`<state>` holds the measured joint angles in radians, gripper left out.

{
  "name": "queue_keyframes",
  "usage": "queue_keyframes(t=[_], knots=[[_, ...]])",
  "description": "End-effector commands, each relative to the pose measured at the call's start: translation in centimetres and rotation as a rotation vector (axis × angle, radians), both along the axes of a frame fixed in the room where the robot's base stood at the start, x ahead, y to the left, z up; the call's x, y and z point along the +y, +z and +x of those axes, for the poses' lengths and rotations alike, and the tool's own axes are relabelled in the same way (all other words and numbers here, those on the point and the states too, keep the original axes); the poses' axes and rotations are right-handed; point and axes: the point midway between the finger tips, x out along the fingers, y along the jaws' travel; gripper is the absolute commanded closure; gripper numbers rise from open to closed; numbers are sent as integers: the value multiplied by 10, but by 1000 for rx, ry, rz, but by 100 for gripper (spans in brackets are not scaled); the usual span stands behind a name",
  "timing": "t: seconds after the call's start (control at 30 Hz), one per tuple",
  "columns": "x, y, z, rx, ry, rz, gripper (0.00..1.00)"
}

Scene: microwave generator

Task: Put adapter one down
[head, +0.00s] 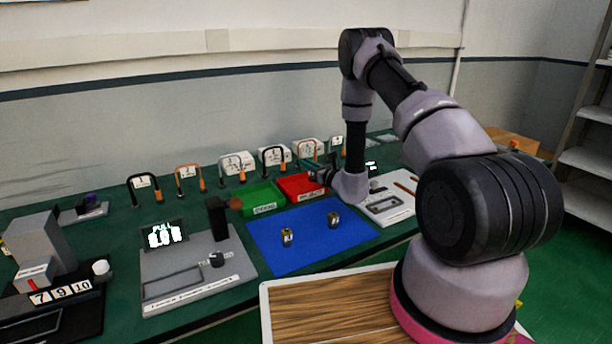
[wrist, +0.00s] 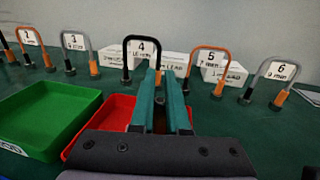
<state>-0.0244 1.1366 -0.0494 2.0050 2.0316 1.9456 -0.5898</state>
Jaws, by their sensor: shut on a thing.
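My gripper (head: 318,172) is in the head view over the back of the bench, by the red tray (head: 300,187). In the wrist view its two teal fingers (wrist: 160,80) are close together, pointing at the black lead marked 4 (wrist: 127,55). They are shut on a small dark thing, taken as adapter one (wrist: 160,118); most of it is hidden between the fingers. Two small metal pieces (head: 287,237) (head: 333,220) stand apart on the blue mat (head: 268,224).
A green tray (head: 257,199) is left of the red tray. Numbered looped leads and white boxes line the back. A grey fixture (head: 190,275) with a screen is left of the mat, a white panel (head: 400,208) right. The mat's middle front is clear.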

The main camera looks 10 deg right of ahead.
Motion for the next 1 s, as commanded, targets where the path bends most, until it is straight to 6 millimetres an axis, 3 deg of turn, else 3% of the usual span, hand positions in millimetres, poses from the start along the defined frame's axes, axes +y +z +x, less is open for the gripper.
queue_keyframes(t=[0.27, 0.63, 0.7, 0.73, 1.0], knots=[[1, -37, 0, 0, 0, 0, 100], [0, -41, 0, -1, -1, 0, 100], [0, -41, 0, -1, -1, 0, 67], [0, -41, 0, -1, -1, 0, 56], [0, -41, 0, -1, -1, 0, 56]])
